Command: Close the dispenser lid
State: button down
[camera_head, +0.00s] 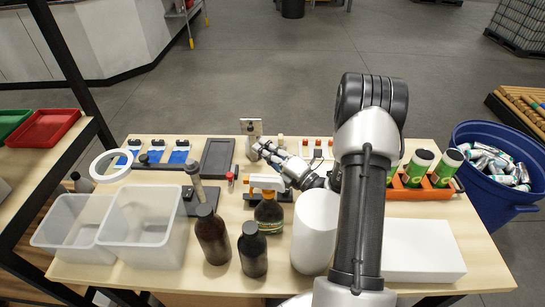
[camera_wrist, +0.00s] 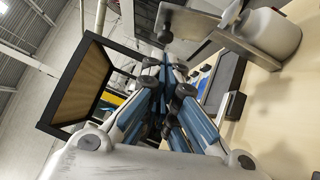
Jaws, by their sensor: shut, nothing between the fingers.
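A small metal-grey device with an upright plate (camera_head: 251,127) stands at the back middle of the table; it looks like the dispenser, with the plate as its raised lid, but it is too small to be sure. In the wrist view a grey metal plate (camera_wrist: 188,22) on a bracket, beside a white rounded body (camera_wrist: 268,36), seems to be the same device. My gripper (camera_head: 259,147) is just in front of it, fingers shut and empty. The fingertips (camera_wrist: 168,62) also show in the wrist view, close to the plate; I cannot tell whether they touch it.
Brown bottles (camera_head: 212,235), an orange-capped bottle (camera_head: 268,213) and a white cylinder (camera_head: 314,232) stand at the front. Clear bins (camera_head: 140,225) are left, a dark tray (camera_head: 217,157) is left of my gripper. An orange can rack (camera_head: 410,190) and blue barrel (camera_head: 497,190) are right.

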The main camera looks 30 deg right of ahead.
aim_at(251, 130)
jog(key=x, duration=0.4)
jog(key=shift+w+b, duration=0.15)
jog(key=shift+b, duration=0.15)
jog(key=shift+r, duration=0.15)
jog(key=shift+w+r+m+p, duration=0.1)
jog(key=shift+r+m+p, duration=0.25)
jog(key=shift+p, duration=0.75)
